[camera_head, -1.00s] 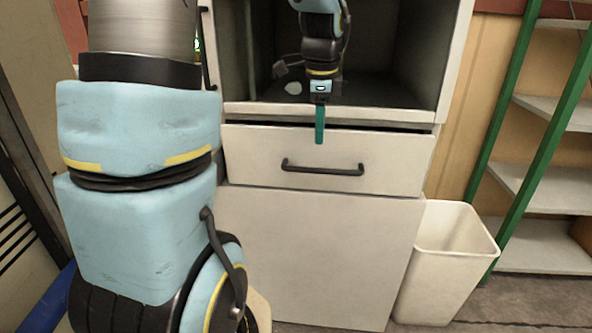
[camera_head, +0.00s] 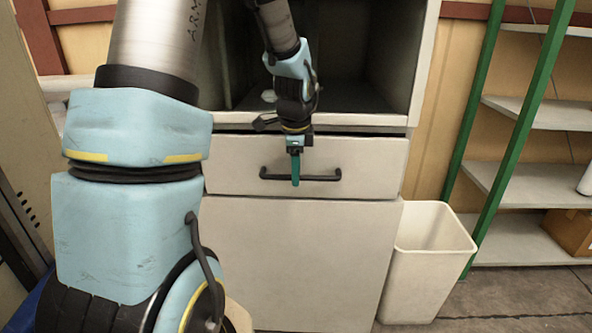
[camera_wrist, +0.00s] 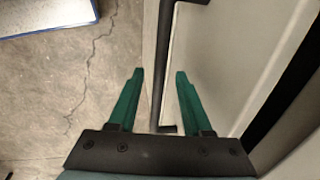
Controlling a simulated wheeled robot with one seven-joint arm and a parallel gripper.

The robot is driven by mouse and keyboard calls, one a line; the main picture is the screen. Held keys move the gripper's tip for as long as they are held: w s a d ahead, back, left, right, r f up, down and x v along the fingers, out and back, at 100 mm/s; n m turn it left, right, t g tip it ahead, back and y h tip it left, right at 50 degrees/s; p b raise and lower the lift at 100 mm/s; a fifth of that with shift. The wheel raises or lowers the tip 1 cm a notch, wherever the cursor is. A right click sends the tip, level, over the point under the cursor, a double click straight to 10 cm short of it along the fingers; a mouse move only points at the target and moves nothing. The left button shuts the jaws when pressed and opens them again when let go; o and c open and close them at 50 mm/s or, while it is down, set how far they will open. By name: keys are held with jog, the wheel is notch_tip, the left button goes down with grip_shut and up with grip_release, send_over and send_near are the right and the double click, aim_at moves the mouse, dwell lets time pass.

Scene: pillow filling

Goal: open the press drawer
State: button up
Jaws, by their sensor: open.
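The press drawer (camera_head: 375,163) is a pale front panel below the dark open compartment; it looks shut, with a dark gap along its top edge. Its black bar handle (camera_head: 322,178) runs across the front. My gripper (camera_head: 295,183) points down at the handle's middle, its green fingers covering part of the bar and reaching just below it. In the wrist view my gripper (camera_wrist: 158,73) is open, and the handle (camera_wrist: 164,65) shows between the two fingers. The drawer front is on the right there. I cannot tell whether a finger touches the bar.
A pale panel (camera_head: 300,260) lies below the drawer. A white bin (camera_head: 425,265) stands at its right, near a green-framed shelf rack (camera_head: 490,140) holding a cardboard box (camera_head: 570,232). Cracked floor (camera_wrist: 60,100) shows in the wrist view.

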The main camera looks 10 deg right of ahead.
jog(key=shift+c, duration=0.2)
grip_shut()
dwell(1.1)
